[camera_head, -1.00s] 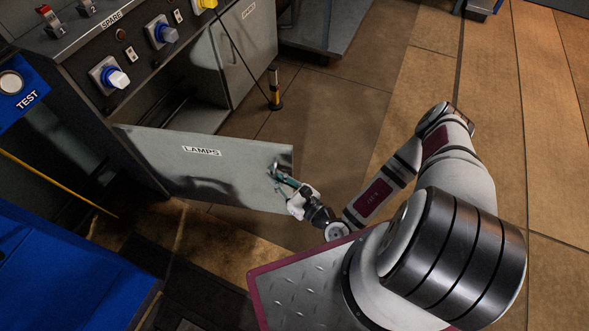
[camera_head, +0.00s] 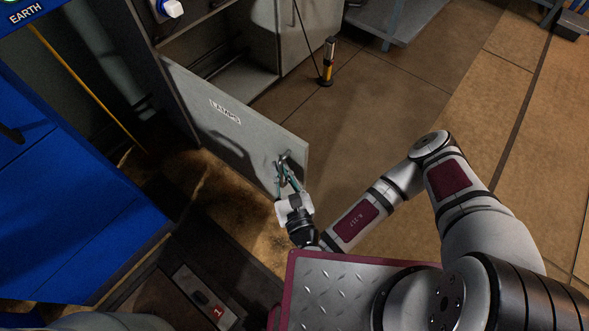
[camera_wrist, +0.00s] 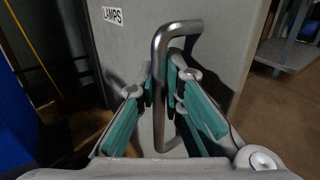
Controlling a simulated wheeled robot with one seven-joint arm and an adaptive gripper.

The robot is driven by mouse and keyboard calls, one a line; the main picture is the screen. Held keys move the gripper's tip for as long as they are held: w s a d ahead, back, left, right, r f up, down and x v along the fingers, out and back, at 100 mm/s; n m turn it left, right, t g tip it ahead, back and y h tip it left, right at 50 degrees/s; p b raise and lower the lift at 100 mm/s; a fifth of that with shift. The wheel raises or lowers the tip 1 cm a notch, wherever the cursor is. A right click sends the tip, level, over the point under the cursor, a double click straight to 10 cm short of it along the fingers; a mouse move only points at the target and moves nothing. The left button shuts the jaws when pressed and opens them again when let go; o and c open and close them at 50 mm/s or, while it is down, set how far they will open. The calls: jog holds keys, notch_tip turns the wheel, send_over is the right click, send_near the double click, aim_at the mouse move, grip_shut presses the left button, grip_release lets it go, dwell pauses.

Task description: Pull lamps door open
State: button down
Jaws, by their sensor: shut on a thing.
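The grey lamps door (camera_head: 240,140) stands swung out from its cabinet in the head view, with a white LAMPS label on its face. Its metal handle (camera_head: 286,160) is near the door's free edge. My gripper (camera_head: 285,179) is at that handle. In the wrist view the handle (camera_wrist: 160,85) is a bent metal bar, and the teal-padded fingers of my gripper (camera_wrist: 162,88) are shut around it. The door (camera_wrist: 215,50) fills the middle of the wrist view, with its label at upper left.
The open cabinet (camera_head: 235,75) shows its interior behind the door. A black and yellow post (camera_head: 328,62) stands on the floor beyond the door. A blue cabinet (camera_head: 70,190) is at left. Brown floor (camera_head: 400,90) is clear to the right of the door.

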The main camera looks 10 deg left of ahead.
jog(key=shift+s+a, duration=0.1)
jog(key=shift+a, duration=0.1)
jog(key=shift+r, duration=0.1)
jog(key=c, duration=1.7)
grip_release()
jog(key=shift+d, duration=0.1)
